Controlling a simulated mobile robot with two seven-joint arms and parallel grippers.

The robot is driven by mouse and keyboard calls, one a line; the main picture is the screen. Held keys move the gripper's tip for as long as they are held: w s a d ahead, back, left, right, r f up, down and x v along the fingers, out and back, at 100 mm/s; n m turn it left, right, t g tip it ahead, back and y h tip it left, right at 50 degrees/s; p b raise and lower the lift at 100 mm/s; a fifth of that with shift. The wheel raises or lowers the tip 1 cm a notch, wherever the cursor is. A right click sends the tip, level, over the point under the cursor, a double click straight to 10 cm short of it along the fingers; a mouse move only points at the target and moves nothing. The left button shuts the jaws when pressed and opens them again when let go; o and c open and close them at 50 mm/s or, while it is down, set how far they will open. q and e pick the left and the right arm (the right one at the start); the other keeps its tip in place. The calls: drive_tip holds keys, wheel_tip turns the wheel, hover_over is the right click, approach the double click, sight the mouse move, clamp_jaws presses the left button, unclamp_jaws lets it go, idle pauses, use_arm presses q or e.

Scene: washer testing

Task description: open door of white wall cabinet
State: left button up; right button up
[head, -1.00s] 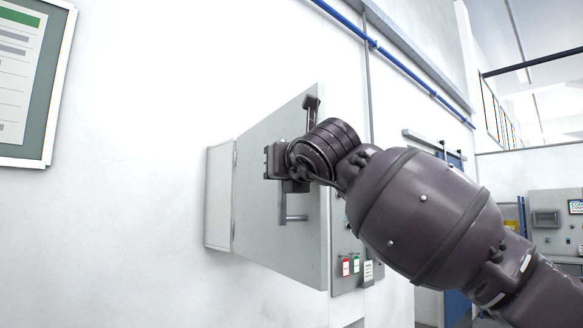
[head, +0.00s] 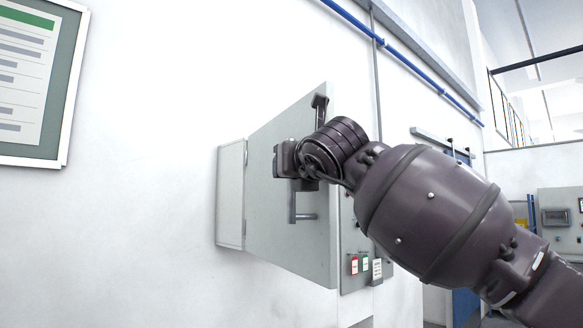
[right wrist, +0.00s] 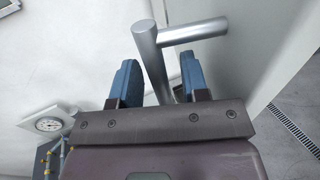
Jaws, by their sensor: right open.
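The white wall cabinet (head: 231,195) hangs on the wall in the middle of the head view. Its light grey door (head: 268,225) stands swung out from the wall, hinged at the left side. The door's bar handle (head: 305,217) shows above and below my right gripper (head: 290,162), which hides its middle. In the right wrist view the metal handle (right wrist: 150,55) passes between the two blue fingers of my right gripper (right wrist: 158,72). The fingers are apart, one on each side of the bar, and not closed on it. My left gripper is out of view.
A grey control panel (head: 354,240) with small red and green labels is on the wall just behind the door's free edge. A framed board (head: 66,110) hangs at the upper left. A round gauge or clock (right wrist: 48,124) shows in the right wrist view.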

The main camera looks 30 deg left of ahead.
drive_tip(key=shift+d, duration=0.1)
drive_tip(key=b+v, duration=0.2)
drive_tip(key=v, duration=0.8)
drive_tip(key=shift+s+d, duration=0.2)
drive_tip(key=shift+s, duration=0.1)
idle(0.5)
